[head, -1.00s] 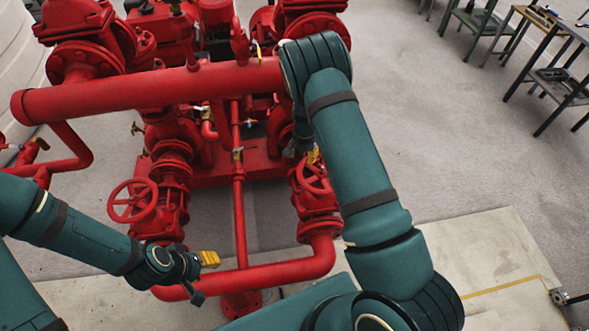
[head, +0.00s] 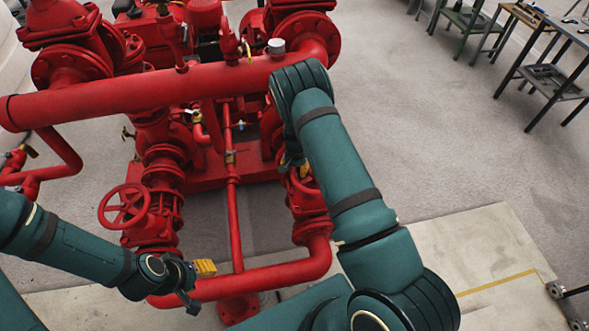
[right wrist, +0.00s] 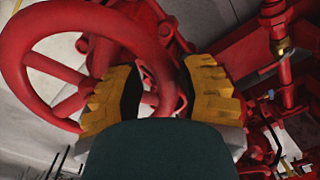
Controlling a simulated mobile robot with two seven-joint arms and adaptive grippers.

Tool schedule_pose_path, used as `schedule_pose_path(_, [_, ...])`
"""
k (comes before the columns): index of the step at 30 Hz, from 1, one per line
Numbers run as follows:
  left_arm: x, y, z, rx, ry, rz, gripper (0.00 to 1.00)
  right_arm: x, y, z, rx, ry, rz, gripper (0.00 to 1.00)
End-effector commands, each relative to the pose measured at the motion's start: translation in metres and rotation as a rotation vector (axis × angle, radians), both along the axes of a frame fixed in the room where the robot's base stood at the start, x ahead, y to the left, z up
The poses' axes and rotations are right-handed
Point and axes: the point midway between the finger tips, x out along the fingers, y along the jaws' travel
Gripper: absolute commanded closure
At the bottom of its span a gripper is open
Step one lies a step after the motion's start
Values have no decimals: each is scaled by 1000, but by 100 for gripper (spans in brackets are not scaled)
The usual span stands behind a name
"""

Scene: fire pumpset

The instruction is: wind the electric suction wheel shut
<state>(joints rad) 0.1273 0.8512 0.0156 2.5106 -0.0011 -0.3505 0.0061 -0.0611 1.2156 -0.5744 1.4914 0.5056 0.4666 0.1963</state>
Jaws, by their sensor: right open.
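A red handwheel (head: 298,197) sits on the right-hand red valve, mostly hidden behind my right arm and gripper. In the right wrist view the red wheel (right wrist: 25,55) is large, with its rim and spokes at the left. My right gripper (head: 303,170) is at this wheel. In the right wrist view its yellow-padded fingers (right wrist: 162,95) are open, with part of the red rim between them; contact cannot be told. My left gripper (head: 198,280), with a yellow pad, is below the second red handwheel (head: 124,206) and apart from it. Its opening is unclear.
A thick red pipe (head: 150,92) crosses behind the wheels. A lower red pipe (head: 270,278) runs in front, and a thin vertical pipe (head: 233,215) stands between the valves. Tables (head: 555,75) stand far right. The floor (head: 440,150) at right is clear.

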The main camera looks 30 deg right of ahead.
Motion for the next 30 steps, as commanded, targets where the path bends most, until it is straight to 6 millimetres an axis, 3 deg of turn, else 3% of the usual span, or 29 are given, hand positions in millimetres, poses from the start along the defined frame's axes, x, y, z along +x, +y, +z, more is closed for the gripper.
schedule_pose_path(3, [0,0,0,0,0,0,53,0,0,0,0,0,0,67])
schedule_pose_path(6, [0,0,0,0,0,0,53,0,0,0,0,0,0,100])
schedule_pose_path(22, [0,0,-1,0,1,0,53,-1,-1,-1,1,5,-18,100])
schedule_pose_path(30, [-2,0,-9,-1,5,-4,53,6,-7,-3,-1,6,-142,100])
